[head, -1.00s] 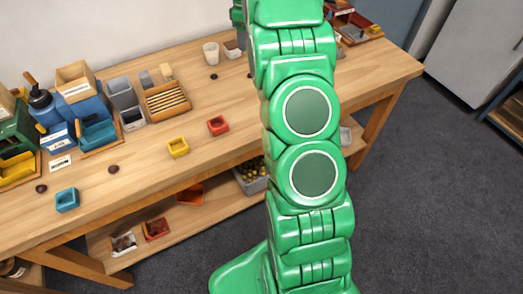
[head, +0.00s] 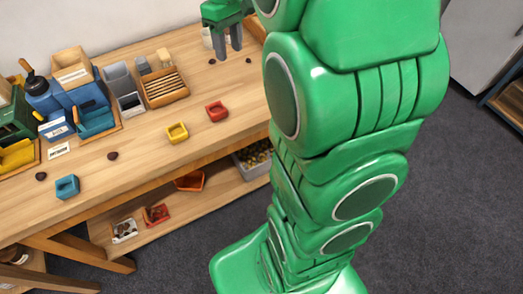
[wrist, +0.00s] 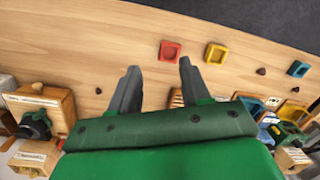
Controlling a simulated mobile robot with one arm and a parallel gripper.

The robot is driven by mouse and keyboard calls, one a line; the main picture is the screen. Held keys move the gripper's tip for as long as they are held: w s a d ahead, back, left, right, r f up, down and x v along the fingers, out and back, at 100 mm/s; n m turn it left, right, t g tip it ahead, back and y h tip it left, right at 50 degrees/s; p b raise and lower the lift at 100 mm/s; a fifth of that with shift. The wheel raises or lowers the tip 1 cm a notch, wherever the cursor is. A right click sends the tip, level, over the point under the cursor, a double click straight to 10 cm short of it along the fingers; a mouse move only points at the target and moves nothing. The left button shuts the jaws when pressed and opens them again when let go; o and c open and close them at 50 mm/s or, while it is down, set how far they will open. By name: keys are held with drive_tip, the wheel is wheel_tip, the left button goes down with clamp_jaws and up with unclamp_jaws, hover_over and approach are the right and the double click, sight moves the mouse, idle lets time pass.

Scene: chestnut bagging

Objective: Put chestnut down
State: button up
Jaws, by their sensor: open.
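My gripper (head: 229,48) is open above the back of the wooden table in the head view. In the wrist view one chestnut (wrist: 98,90) lies left of the fingers and another (wrist: 262,70) lies to the right. No chestnut is in the gripper.
Small open boxes stand on the table (head: 150,205): red (head: 217,111), yellow (head: 177,133) and blue (head: 67,187). A slatted wooden tray (head: 165,88) and blue machine (head: 75,108) stand further back. My arm hides the table's right part.

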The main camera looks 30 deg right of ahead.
drive_tip(key=s+a+f+m, duration=0.1)
drive_tip(key=s+a+m, duration=0.1)
drive_tip(key=s, duration=1.2)
drive_tip(key=s+a+f+m, duration=0.2)
drive_tip(key=s+a, duration=0.2)
drive_tip(key=s, duration=1.1)
drive_tip(key=shift+a+m, duration=0.3)
drive_tip(key=shift+a, duration=0.1)
drive_tip(key=shift+f, duration=0.1)
drive_tip(key=shift+o, duration=1.3)
drive_tip(key=shift+w+a, duration=0.1)
drive_tip(key=shift+w, duration=0.05)
